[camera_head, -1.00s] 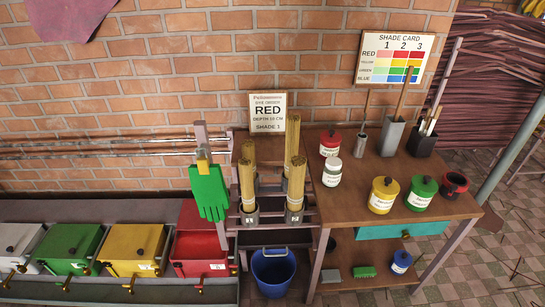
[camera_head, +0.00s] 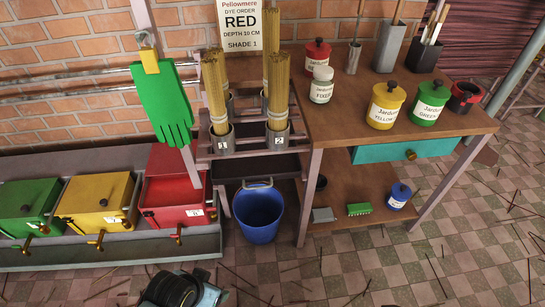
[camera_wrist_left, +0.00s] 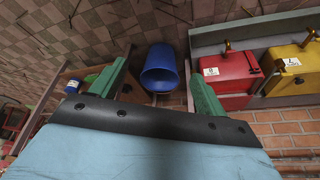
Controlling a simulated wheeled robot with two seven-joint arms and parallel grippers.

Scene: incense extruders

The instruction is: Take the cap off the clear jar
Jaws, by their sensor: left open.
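The clear jar (camera_head: 321,91), labelled "Fixer", stands upright on the wooden table near its back left. Its pale cap (camera_head: 323,73) sits on top. My left gripper (camera_wrist_left: 158,74) shows in the left wrist view with its two green fingers spread apart and nothing between them. It is well away from the jar, which I cannot make out in that view. A dark and blue part of my arm shows at the bottom edge of the head view. My right gripper is in neither view.
A red jar (camera_head: 316,57) stands just behind the clear jar; yellow (camera_head: 385,107) and green (camera_head: 429,105) jars stand to its right. Incense bundles (camera_head: 216,90) in a rack are on its left. A blue bucket (camera_head: 258,213) stands on the floor, beside a red bin (camera_head: 178,192).

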